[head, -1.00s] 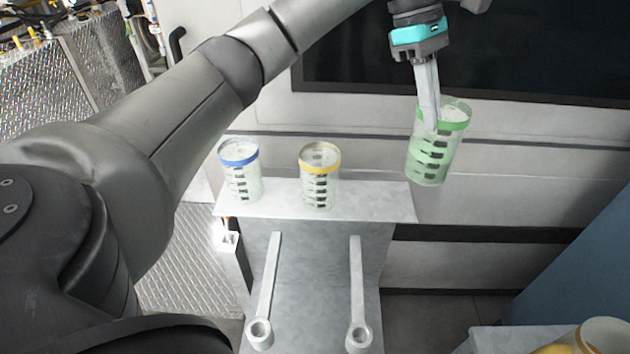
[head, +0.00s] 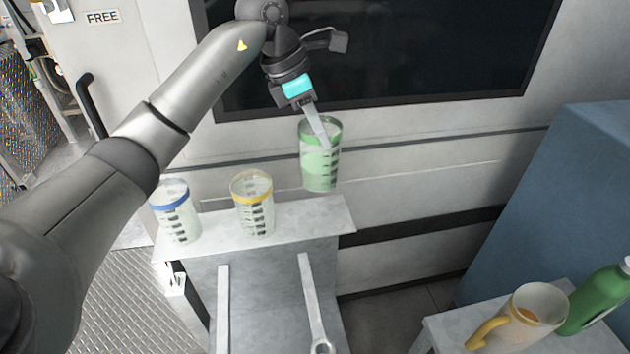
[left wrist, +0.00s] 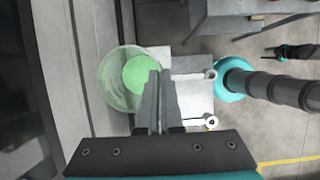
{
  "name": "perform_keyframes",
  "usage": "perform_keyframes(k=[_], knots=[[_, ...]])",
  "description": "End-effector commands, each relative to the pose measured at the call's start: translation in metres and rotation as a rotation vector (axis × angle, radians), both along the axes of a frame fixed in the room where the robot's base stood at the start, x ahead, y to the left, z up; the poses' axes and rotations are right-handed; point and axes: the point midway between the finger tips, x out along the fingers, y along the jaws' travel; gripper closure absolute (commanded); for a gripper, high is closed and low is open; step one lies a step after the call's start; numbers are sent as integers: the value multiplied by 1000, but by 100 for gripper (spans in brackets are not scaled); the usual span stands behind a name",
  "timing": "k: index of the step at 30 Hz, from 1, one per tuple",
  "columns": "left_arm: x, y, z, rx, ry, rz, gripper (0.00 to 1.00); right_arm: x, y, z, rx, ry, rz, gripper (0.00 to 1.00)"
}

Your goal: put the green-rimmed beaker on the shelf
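The green-rimmed beaker (head: 321,172) hangs nearly upright in the air, its base just above the right end of the shelf in the head view. Green shows inside it. My left gripper (head: 326,143) is shut on its rim. In the left wrist view the fingers (left wrist: 158,100) are close together over the rim of the beaker (left wrist: 115,88). The pale shelf (head: 305,220) is a narrow ledge against the wall. A small dark and teal part at the right of the left wrist view may be my right gripper (left wrist: 283,52); its fingers are unclear.
A blue-rimmed beaker (head: 177,215) and a yellow-rimmed beaker (head: 254,208) stand on the shelf's left and middle. The shelf's right end is bare. At the lower right, a yellow-handled jug (head: 525,318) and a green bottle (head: 603,300) stand on a pale surface.

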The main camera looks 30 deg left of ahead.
Motion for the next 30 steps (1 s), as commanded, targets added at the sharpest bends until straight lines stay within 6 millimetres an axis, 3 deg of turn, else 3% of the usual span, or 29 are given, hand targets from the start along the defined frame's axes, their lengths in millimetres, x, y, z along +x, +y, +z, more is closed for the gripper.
perform_keyframes(k=[3,9,14,22,30], knots=[[-1,-1,-30,-1,3,-2,100,0,0,-1,0,0,0,50],[0,-1,-60,-2,-1,-2,100,0,0,-1,0,0,-1,50],[1,-1,-69,-1,-2,-2,100,0,0,-1,-1,0,-1,50],[0,-1,-105,-2,-2,-2,100,0,0,-1,-1,1,-1,50],[1,-1,-107,-1,-4,-2,100,0,0,-1,-1,2,-1,50]])
